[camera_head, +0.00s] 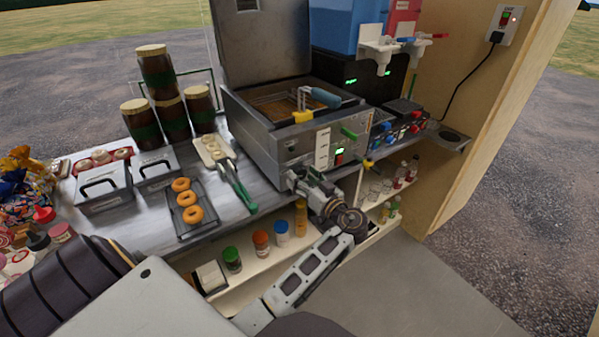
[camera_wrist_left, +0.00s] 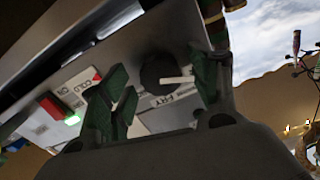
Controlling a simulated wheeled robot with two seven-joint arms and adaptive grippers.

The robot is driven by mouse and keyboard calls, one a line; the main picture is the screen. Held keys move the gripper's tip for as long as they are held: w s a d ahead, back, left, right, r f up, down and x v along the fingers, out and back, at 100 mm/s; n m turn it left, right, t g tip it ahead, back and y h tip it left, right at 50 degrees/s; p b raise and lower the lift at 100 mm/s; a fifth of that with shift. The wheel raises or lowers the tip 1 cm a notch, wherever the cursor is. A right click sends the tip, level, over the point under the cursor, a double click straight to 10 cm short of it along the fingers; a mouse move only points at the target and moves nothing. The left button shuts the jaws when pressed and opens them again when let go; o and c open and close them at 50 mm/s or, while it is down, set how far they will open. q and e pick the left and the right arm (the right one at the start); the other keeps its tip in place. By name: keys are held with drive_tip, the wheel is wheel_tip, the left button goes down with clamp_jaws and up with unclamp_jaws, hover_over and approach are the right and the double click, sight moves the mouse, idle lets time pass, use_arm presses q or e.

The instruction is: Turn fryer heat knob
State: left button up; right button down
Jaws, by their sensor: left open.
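The fryer (camera_head: 255,132) is a steel box with its lid raised and a basket inside, standing on the counter. Its heat knob (camera_wrist_left: 158,72) is black and round with a white pointer, on the front panel in the left wrist view. In the head view my gripper hides the knob. My left gripper (camera_head: 294,174) is at the lower left of the fryer's front. In the left wrist view its open green-padded fingers (camera_wrist_left: 164,84) are on either side of the knob, with gaps visible; I cannot tell whether they touch it. My right gripper is not in view.
Green tongs (camera_head: 238,187) and a tray of doughnuts (camera_head: 171,218) lie to the left. Bottles and jars fill the shelf below. A wooden wall (camera_head: 440,165) stands at right.

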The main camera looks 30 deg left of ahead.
use_arm(q)
drive_tip(key=shift+w+a, duration=0.1)
drive_tip(key=shift+a, duration=0.1)
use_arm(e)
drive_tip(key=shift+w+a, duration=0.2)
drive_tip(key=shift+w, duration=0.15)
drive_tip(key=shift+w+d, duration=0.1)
